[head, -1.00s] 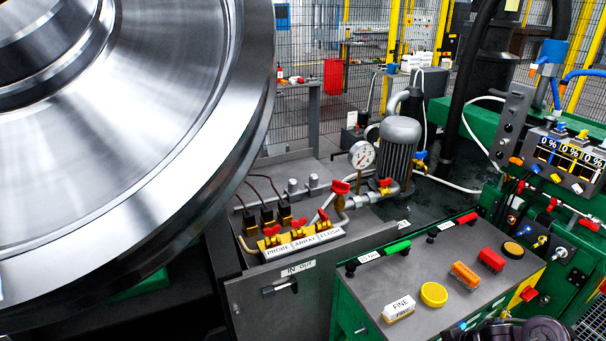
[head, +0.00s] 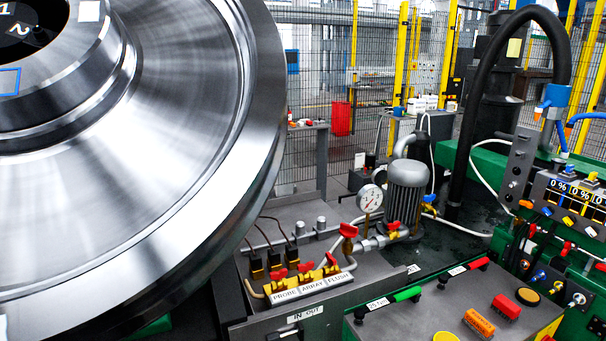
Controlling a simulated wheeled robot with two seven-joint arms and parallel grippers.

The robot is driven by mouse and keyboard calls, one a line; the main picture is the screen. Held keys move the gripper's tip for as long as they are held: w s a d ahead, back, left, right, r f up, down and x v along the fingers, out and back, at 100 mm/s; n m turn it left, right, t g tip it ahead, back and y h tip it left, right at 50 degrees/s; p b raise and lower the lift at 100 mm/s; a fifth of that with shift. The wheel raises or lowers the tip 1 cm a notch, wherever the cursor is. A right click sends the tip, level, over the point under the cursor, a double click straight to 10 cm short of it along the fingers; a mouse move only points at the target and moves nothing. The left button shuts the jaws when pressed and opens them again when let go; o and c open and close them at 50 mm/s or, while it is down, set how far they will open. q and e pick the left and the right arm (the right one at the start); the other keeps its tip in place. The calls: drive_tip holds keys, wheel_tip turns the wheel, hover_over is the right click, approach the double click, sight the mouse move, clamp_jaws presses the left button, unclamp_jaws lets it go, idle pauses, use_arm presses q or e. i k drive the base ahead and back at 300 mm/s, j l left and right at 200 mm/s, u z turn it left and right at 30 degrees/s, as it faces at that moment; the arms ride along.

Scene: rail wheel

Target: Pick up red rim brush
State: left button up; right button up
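A red block-shaped brush (head: 505,306) lies on the grey top of the green bench (head: 428,314), at the lower right of the head view. It lies just right of and behind an orange brush (head: 479,323) of similar shape. A red-handled tool (head: 478,264) and a green-handled tool (head: 406,294) lie along the back edge of the same top. Nothing covers the red brush. Neither of my grippers is in view.
A large steel wheel (head: 190,130) fills the left. A valve manifold (head: 306,284), a gauge (head: 370,198) and a grey pump (head: 406,190) stand behind the bench. A yellow round item (head: 446,337) is cut by the bottom edge. A control panel (head: 575,200) stands at right.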

sight(506, 309)
drive_tip(key=k+l+z, duration=0.1)
drive_tip(key=z, duration=1.15)
drive_tip(key=u, duration=2.3)
drive_tip(key=l+z, duration=0.1)
drive_tip(key=z, duration=2.2)
drive_tip(key=i+l+u, duration=0.1)
drive_tip(key=i+l, duration=0.35)
drive_tip(key=i+l+u, duration=0.1)
drive_tip(key=i+l, duration=0.35)
drive_tip(key=l, duration=0.2)
